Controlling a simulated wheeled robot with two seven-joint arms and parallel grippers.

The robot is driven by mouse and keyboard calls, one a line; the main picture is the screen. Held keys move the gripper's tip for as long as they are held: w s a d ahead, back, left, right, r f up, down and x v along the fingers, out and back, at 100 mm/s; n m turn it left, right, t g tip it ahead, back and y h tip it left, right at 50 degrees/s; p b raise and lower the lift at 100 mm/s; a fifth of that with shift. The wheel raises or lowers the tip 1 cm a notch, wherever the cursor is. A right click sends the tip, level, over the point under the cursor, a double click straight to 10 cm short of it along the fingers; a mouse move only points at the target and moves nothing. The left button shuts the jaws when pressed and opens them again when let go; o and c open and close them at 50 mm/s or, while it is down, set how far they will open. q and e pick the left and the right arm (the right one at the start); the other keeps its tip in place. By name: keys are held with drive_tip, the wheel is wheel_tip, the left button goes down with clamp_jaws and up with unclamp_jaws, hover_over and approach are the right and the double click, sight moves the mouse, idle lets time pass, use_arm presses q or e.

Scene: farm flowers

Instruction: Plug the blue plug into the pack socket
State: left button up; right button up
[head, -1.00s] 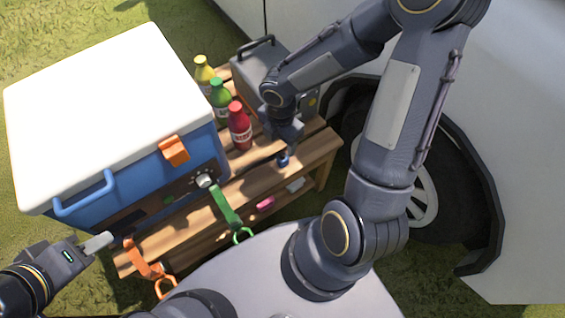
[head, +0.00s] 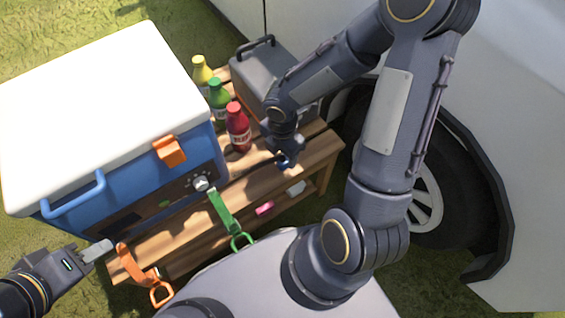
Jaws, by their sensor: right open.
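The blue plug (head: 288,162) lies on the wooden bench at the end of a dark cable running from the cooler (head: 120,195). My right gripper (head: 286,158) is down at the plug with open jaws, which partly hide it. I cannot tell whether the jaws touch the plug. The pack is a grey box (head: 262,72) with a black handle at the back of the bench. Its socket is hidden behind my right arm. My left gripper (head: 97,250) is beside the cooler's lower left corner, near an orange strap; its jaw opening is unclear.
Yellow (head: 203,75), green (head: 218,97) and red (head: 237,130) bottles stand between cooler and pack. A green strap (head: 225,215) and an orange strap (head: 137,265) hang over the bench front (head: 250,190). A vehicle wheel (head: 430,195) is at the right. Bare bench lies in front of the bottles.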

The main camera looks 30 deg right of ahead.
sight(283, 156)
wheel_tip(283, 156, down, 3)
drive_tip(key=shift+s+f+b, duration=0.1)
drive_tip(key=shift+f+b, duration=0.1)
drive_tip(key=shift+b, duration=0.5)
use_arm(q)
wheel_tip(283, 156, down, 2)
drive_tip(key=shift+f, duration=0.15)
use_arm(e)
drive_tip(key=shift+r, duration=0.1)
drive_tip(key=c, duration=1)
drive_tip(key=shift+r, duration=0.1)
